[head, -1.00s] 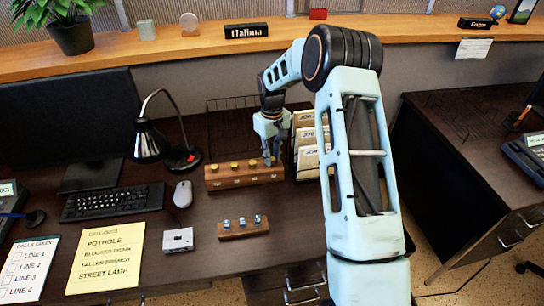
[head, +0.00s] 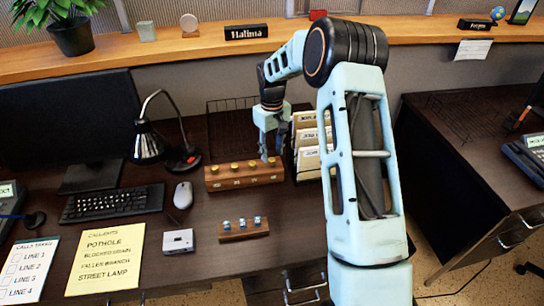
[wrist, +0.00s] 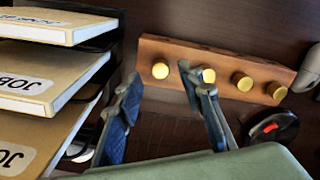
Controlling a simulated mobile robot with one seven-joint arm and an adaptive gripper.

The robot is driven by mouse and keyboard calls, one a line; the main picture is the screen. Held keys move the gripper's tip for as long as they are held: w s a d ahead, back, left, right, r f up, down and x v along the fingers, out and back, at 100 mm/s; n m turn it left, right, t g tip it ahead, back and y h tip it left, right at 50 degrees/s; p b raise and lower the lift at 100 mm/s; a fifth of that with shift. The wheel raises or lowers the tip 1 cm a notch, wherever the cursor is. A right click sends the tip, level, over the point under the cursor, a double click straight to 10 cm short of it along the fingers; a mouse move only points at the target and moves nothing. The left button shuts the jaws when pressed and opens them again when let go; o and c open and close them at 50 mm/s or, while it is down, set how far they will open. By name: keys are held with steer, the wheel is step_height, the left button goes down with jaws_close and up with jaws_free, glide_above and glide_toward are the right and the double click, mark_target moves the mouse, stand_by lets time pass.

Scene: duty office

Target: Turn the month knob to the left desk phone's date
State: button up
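A wooden block (head: 214,185) with a row of brass knobs stands on the desk; its marks are too small to read, so I cannot tell which is the month knob. The block also shows in the wrist view (wrist: 215,60). My gripper (head: 272,157) is over the block's right end, its fingers apart and empty. In the wrist view my gripper (wrist: 165,88) has the end brass knob (wrist: 160,70) showing between its fingertips, and one finger partly covers the neighbouring knob (wrist: 208,75). The left desk phone (head: 9,197) is at the left edge; its display is unreadable.
File folders (head: 311,140) stand close right of my gripper. A smaller wooden block (head: 243,236) with three small blue-white pieces is in front. A lamp (head: 150,142), mouse (head: 183,195) and keyboard (head: 112,203) are to the left.

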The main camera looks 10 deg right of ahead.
mark_target(272, 159)
step_height(272, 159, up, 9)
stand_by(0.6)
